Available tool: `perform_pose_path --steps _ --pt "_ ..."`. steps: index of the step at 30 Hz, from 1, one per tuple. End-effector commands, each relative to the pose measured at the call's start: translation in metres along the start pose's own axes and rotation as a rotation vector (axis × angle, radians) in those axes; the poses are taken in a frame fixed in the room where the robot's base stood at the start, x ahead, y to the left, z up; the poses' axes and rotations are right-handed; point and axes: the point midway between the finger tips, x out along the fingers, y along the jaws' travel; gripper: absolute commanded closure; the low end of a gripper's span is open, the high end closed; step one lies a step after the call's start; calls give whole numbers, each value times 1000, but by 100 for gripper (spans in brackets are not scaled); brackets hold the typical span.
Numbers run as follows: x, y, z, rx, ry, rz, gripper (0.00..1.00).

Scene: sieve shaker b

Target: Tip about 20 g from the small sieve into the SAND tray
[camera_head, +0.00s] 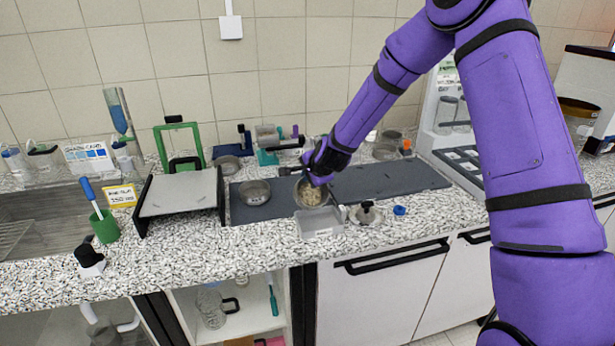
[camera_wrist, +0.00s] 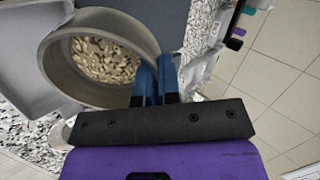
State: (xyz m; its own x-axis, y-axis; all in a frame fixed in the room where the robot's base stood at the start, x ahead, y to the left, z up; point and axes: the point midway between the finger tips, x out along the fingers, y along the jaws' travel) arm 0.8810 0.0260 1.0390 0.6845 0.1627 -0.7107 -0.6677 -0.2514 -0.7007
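The small sieve (camera_head: 312,193) is a round grey metal pan with beige grains showing inside. It is held above the dark mat, behind and slightly over the clear shallow tray (camera_head: 319,223), and its mouth looks tilted toward the front. No SAND label is readable on this tray. My gripper (camera_head: 306,182) is at the sieve's rim. In the wrist view my gripper's blue fingers (camera_wrist: 157,80) are closed together at the wall of the sieve (camera_wrist: 60,85), with coarse grains inside it. I cannot see grains falling.
A second metal pan (camera_head: 255,192) sits on the mat to the left. A grey platform (camera_head: 178,194) stands further left. A lidded metal item (camera_head: 366,213) and a blue cap (camera_head: 399,210) lie right of the tray. A white rack (camera_head: 446,120) stands at the right.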

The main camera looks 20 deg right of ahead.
Motion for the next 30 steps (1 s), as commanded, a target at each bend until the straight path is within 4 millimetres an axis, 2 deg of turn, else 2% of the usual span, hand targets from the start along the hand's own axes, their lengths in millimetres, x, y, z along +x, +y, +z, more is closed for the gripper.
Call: perform_pose_path --steps 30 --pt "-24 9 0 1 28 -305 100"
